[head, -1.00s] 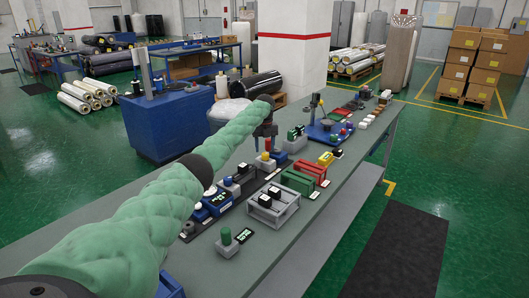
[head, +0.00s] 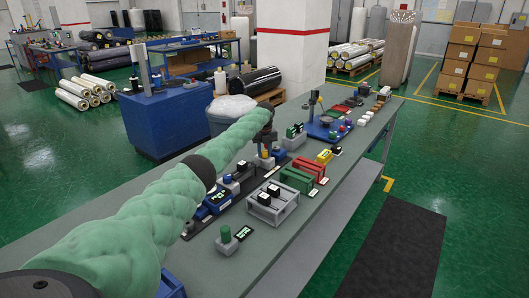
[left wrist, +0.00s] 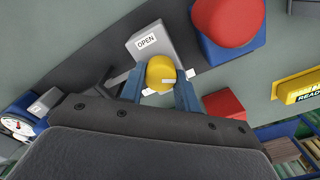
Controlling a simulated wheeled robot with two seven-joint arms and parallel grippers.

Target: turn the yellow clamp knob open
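The yellow clamp knob (left wrist: 160,72) shows in the left wrist view, with a pale pointer bar across it. It sits beside a grey block with an OPEN label (left wrist: 147,42). My left gripper (left wrist: 160,88) has its two blue fingers apart, one on each side of the knob; I cannot tell whether they touch it. My right gripper is not in view.
A red knob on a blue base (left wrist: 228,22) and a red block (left wrist: 224,104) are close to the gripper. The grey bench (head: 225,270) also bears a grey rack (head: 272,205), a green button box (head: 226,238) and red and green holders (head: 305,168).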

